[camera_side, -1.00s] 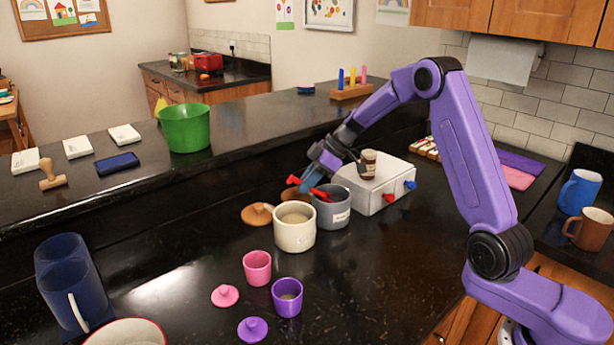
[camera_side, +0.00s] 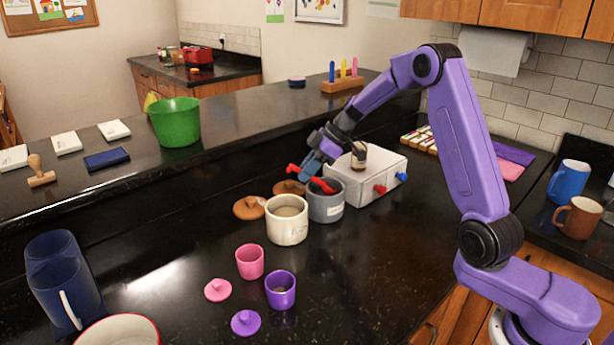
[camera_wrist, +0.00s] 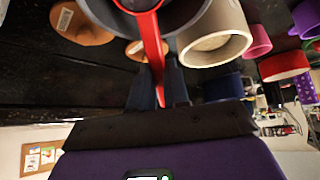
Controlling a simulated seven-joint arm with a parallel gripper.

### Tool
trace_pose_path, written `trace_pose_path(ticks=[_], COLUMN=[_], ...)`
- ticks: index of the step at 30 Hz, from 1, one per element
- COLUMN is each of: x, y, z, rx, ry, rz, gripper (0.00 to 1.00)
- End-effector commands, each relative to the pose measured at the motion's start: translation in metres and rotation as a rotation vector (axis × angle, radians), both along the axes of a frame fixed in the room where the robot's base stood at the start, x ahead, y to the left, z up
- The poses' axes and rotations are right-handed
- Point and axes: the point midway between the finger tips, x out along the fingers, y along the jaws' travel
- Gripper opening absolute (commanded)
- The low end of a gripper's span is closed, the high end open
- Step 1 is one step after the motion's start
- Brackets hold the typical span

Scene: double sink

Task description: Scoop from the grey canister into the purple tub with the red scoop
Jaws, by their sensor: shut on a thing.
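The red scoop (camera_side: 325,186) is held in my gripper (camera_side: 309,173). The gripper is shut on its handle, and the bowl end is at the mouth of the grey canister (camera_side: 326,206). I cannot tell how deep the bowl is or whether it holds anything. In the wrist view the red handle (camera_wrist: 153,50) runs from between the fingers up to the canister's rim (camera_wrist: 185,17). The canister's contents are hidden.
A cream canister (camera_side: 287,224) stands open beside the grey one, towards the tubs. A pink tub (camera_side: 250,264) stands near the purple tub. A grey-white box (camera_side: 368,180) with a small jar on top is right of the grey canister. Brown lids (camera_side: 249,208) lie behind.

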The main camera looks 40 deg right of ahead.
Motion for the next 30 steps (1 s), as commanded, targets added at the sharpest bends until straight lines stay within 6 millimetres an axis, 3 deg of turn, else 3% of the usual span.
trace_pose_path(ticks=[30], x=[0.002], y=[0.002], z=[0.062], rx=[-0.001], ry=[-0.003], rz=[-0.002], gripper=[0.0])
